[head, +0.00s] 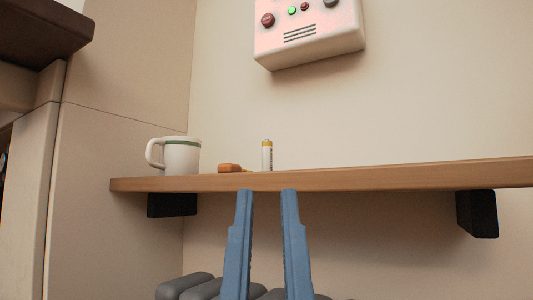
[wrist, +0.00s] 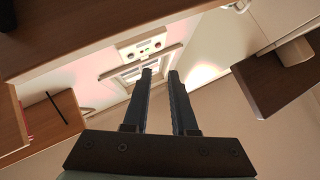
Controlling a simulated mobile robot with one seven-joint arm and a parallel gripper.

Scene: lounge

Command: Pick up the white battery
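The white battery (head: 267,155) stands upright on the wooden wall shelf (head: 400,176) in the head view, with a yellowish band at its top. My gripper (head: 267,192) shows its two blue fingers pointing up, spread apart with nothing between them. The fingertips appear just below the shelf's front edge in the picture, under the battery. In the wrist view my gripper (wrist: 160,74) has its fingers apart and empty. I cannot make out the battery in the wrist view.
A white mug with a green band (head: 181,156) stands left of the battery on the shelf. A small orange-brown object (head: 230,168) lies between them. A white panel box (head: 309,32) hangs above. Black brackets (head: 478,213) support the shelf. Grey rounded shapes (head: 184,285) lie below.

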